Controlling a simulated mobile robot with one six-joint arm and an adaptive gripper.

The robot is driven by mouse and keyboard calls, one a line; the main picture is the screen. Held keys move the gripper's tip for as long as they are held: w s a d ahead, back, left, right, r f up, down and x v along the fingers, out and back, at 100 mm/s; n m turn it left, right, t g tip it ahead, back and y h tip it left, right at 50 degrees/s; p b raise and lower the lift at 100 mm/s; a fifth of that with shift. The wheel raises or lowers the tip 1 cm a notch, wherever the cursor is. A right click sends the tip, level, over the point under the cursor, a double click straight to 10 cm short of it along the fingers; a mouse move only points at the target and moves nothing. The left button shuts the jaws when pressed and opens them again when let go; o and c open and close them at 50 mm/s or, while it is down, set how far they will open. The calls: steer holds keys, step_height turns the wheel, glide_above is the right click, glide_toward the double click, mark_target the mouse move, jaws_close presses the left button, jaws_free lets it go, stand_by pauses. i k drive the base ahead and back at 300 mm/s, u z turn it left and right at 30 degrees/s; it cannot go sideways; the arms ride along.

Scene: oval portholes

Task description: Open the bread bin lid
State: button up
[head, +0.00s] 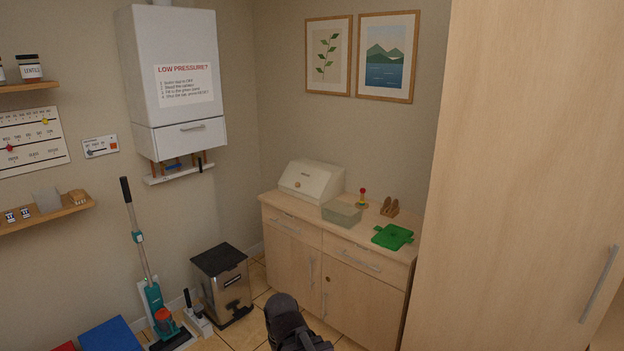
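The bread bin (325,178) is a cream box with a sloped front, standing at the left end of the wooden sideboard's top. Its lid (303,183) is shut, with a small round brown knob (297,184) on the sloped front. The dark arm part at the bottom centre of the head view is mine. It is low in front of the sideboard, well below and apart from the bread bin. My gripper's fingers are not visible.
On the sideboard (392,255), right of the bread bin, stand a translucent green container (341,213), a small stacking toy (362,198), a wooden holder (390,207) and a green board (393,236). A pedal bin (222,284) stands left. A tall cabinet (520,150) bounds the right.

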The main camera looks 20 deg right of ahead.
mark_target(310, 181)
steer(key=z, duration=0.3)
steer(key=i, duration=1.35)
steer(key=u, duration=1.1)
steer(key=k, duration=0.9)
steer(key=u, duration=0.1)
